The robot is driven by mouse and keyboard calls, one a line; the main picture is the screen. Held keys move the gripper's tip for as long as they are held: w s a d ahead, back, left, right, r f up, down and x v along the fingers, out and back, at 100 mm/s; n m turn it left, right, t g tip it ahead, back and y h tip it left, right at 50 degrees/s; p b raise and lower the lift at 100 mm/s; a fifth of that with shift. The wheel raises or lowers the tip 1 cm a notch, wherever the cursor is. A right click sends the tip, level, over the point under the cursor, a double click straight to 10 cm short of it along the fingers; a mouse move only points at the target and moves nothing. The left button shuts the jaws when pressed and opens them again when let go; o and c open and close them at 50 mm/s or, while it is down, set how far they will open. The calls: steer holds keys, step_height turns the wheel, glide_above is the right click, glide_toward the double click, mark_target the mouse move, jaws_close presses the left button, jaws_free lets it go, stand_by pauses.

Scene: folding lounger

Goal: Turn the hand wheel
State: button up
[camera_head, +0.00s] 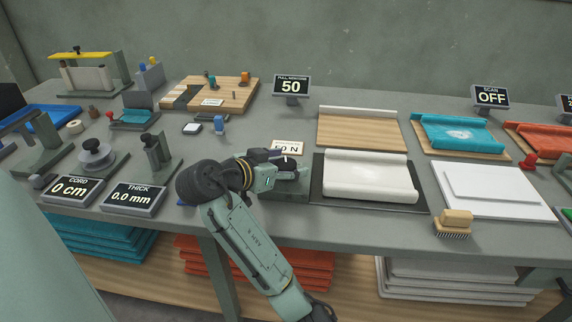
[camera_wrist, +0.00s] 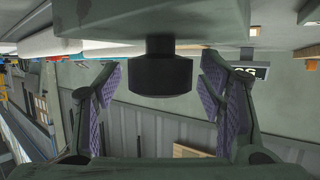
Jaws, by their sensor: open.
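My gripper (camera_head: 285,172) is low over the front middle of the bench, above a grey-green block (camera_head: 291,200) that it partly hides. In the wrist view, my gripper (camera_wrist: 162,82) is open, with purple-padded fingers on both sides. A dark, short cylinder (camera_wrist: 160,72) on a grey-green body stands between the fingers, with a visible gap on each side. It may be the hand wheel; its rim and any handle cannot be made out. The head view barely shows it behind the gripper.
A white roll (camera_head: 367,172) on a dark plate lies just right of the gripper. A "50" display (camera_head: 291,86) stands behind. A brush (camera_head: 454,223) is at the front right. A spool device (camera_head: 95,153) and the "0.0 mm" display (camera_head: 133,198) stand left.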

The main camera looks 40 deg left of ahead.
steer(key=shift+s, duration=0.1)
steer(key=shift+s+a+r, duration=0.15)
steer(key=shift+s+r, duration=0.1)
steer(key=shift+s, duration=0.3)
steer(key=v, duration=1)
steer(key=shift+s+r, duration=0.2)
steer(key=shift+s, duration=0.05)
